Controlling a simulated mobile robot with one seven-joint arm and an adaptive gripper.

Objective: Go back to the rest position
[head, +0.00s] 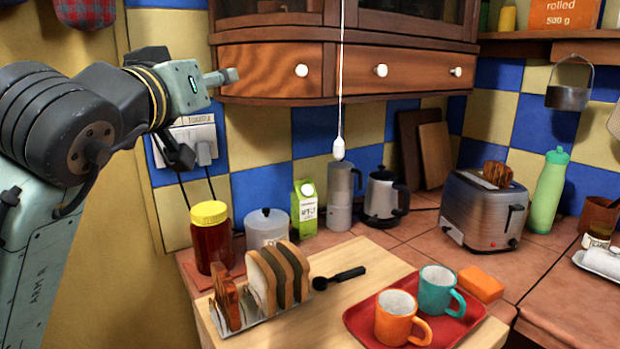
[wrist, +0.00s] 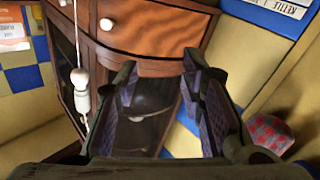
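My gripper (wrist: 160,68) is open and empty in the wrist view, with clear space between its two dark ridged fingers. In the head view my arm reaches in from the left, its end raised high beside the wooden drawers (head: 268,70) and above the counter. The fingers cannot be made out clearly there. In the wrist view the drawers (wrist: 168,22) and dark cabinet glass (wrist: 140,125) show behind the fingers.
A white pull cord with a bulb-shaped end (head: 338,148) hangs before the drawers. Below are a yellow-lidded jar (head: 211,240), toast rack (head: 262,318), red tray (head: 362,322) with two mugs, kettle (head: 381,198) and toaster (head: 486,212). Wall sockets (head: 190,142) sit behind my arm.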

